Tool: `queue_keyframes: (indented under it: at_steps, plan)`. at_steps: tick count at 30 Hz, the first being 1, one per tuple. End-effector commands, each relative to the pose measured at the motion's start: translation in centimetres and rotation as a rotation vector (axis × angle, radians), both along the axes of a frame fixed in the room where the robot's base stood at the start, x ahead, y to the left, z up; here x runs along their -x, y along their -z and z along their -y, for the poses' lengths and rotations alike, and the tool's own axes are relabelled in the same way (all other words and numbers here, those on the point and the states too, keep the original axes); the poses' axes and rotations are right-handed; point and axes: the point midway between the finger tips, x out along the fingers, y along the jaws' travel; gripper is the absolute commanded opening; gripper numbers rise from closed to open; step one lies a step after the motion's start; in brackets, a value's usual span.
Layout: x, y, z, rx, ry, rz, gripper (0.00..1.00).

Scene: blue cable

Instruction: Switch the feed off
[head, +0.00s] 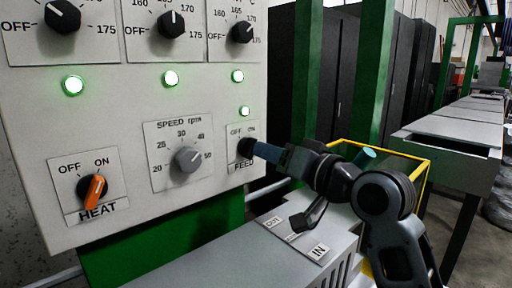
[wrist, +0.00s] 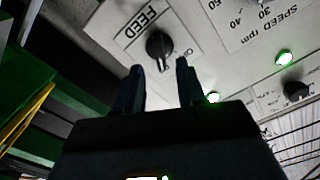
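The feed knob (head: 245,147) is a black rotary knob on the plate marked OFF, ON and FEED, at the lower right of the panel. It also shows in the wrist view (wrist: 159,46), where its pale pointer line faces downward in that turned picture; I cannot tell which mark it lines up with. A green lamp (head: 245,111) above the plate is lit. My gripper (head: 261,152) is close in front of the knob. In the wrist view my gripper (wrist: 161,72) has its two fingers apart, with the knob beyond the gap between them. Contact is not clear.
The speed knob (head: 187,160) is left of the feed plate, and the orange heat knob (head: 93,190) is farther left. Several black dials and lit green lamps are above. A grey box (head: 237,262) with IN and OUT labels lies below. A yellow frame (head: 422,173) stands at right.

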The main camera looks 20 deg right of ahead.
Motion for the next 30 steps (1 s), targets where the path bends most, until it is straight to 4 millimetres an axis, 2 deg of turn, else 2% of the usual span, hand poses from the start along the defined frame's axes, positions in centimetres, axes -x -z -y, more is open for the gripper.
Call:
queue_keyframes:
  at_steps: [3,9,20,30]
  plan:
    - [-1.9,-0.1,-0.7,0.002,-0.002,-0.001,0.39]
    - [-3.9,-0.1,-1.3,0.002,0.000,0.001,0.39]
    - [-4.5,0.0,-1.5,0.001,0.000,0.000,0.39]
    - [-4.5,0.0,-1.5,0.001,0.000,0.000,0.08]
